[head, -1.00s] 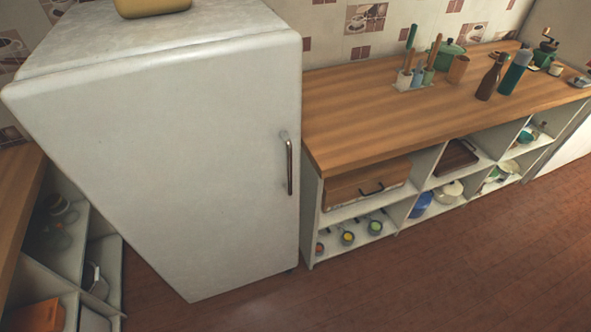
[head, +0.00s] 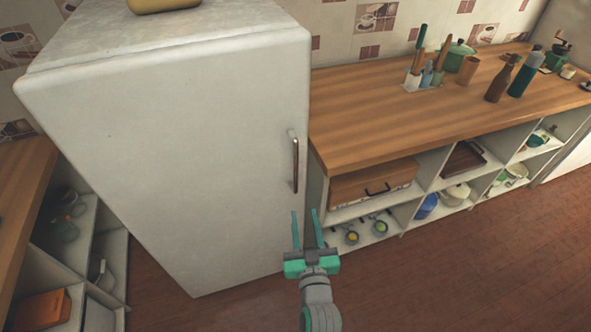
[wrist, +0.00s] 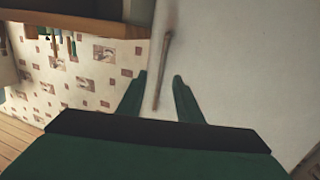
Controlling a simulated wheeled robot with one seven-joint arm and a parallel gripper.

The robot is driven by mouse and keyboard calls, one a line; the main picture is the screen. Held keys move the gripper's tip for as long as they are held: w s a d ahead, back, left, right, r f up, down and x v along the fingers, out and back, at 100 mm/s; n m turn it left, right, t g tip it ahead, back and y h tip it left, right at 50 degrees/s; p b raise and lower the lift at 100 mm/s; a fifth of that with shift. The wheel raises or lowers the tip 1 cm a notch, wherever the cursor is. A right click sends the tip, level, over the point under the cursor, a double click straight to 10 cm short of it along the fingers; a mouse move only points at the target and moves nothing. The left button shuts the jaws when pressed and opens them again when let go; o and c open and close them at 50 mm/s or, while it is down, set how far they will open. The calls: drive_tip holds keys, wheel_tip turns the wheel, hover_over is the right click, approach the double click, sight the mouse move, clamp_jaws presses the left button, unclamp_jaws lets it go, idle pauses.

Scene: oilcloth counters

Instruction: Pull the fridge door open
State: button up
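The white fridge (head: 180,140) stands at left centre in the head view, its door shut. Its door handle (head: 295,162) is a thin vertical metal bar near the door's right edge. My gripper (head: 306,214) is open and empty, its green fingers apart, just below the handle in the head view. In the wrist view the handle (wrist: 165,62) runs upright ahead of the fingertips (wrist: 160,78), roughly between their lines. The fridge door (wrist: 235,60) fills the right side there. I cannot see any contact between fingers and handle.
A wooden-topped counter (head: 390,125) with open shelves stands right of the fridge, holding bottles (head: 525,72) and utensils. Another counter (head: 22,195) with shelves is at the left. The brown floor (head: 460,270) in front is clear. A yellow item (head: 160,5) sits on the fridge.

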sight(296, 172)
drive_tip(key=shift+y, duration=0.3)
drive_tip(key=w+r, duration=0.1)
drive_tip(key=w, duration=0.4)
drive_tip(key=w+a+r, duration=0.1)
drive_tip(key=w, duration=0.4)
drive_tip(key=w+a+r, duration=0.1)
drive_tip(key=w, duration=0.4)
drive_tip(key=shift+r, duration=0.3)
drive_tip(key=shift+c, duration=0.5)
clamp_jaws()
